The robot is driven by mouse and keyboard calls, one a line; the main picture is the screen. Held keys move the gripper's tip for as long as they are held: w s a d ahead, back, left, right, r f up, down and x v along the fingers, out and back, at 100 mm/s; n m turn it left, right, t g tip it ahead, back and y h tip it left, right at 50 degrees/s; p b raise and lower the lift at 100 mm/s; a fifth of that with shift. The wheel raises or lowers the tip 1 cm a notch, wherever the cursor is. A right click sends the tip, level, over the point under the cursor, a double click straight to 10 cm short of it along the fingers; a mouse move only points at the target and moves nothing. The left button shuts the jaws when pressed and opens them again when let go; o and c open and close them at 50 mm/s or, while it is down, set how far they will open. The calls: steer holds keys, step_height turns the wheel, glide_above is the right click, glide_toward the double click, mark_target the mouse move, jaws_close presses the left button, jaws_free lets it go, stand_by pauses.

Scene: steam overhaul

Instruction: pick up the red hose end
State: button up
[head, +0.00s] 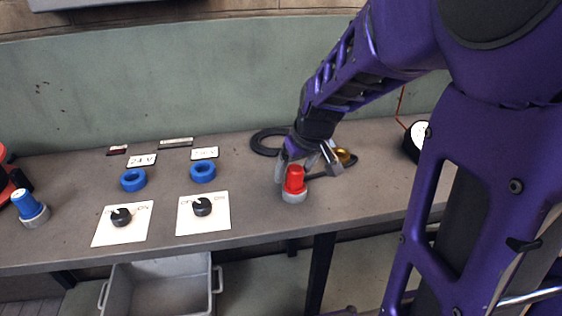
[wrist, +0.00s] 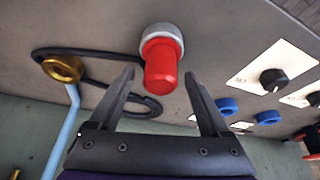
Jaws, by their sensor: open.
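The red hose end (head: 295,179) stands upright on the grey table, a red cap with a grey collar at its base. In the wrist view the red hose end (wrist: 160,68) lies ahead of and between the two open fingers. My gripper (head: 307,165) is open and empty, close above and behind the hose end in the head view. In the wrist view my gripper (wrist: 160,85) has a finger on each side of the red cap, with gaps on both sides; I cannot tell how much height is left between them.
A black hose (head: 262,143) with a brass fitting (head: 345,156) lies behind. Two blue rings (head: 133,180) and two white switch plates (head: 203,213) are to the left. A blue-capped hose end (head: 29,206) stands at far left. A grey bin (head: 160,288) is below the table.

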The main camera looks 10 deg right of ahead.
steer(key=shift+c, duration=0.3)
jaws_close()
steer(key=shift+r, duration=0.15)
step_height(320, 180, up, 10)
steer(key=p, duration=0.7)
step_height(320, 180, down, 4)
steer(key=b, duration=0.3)
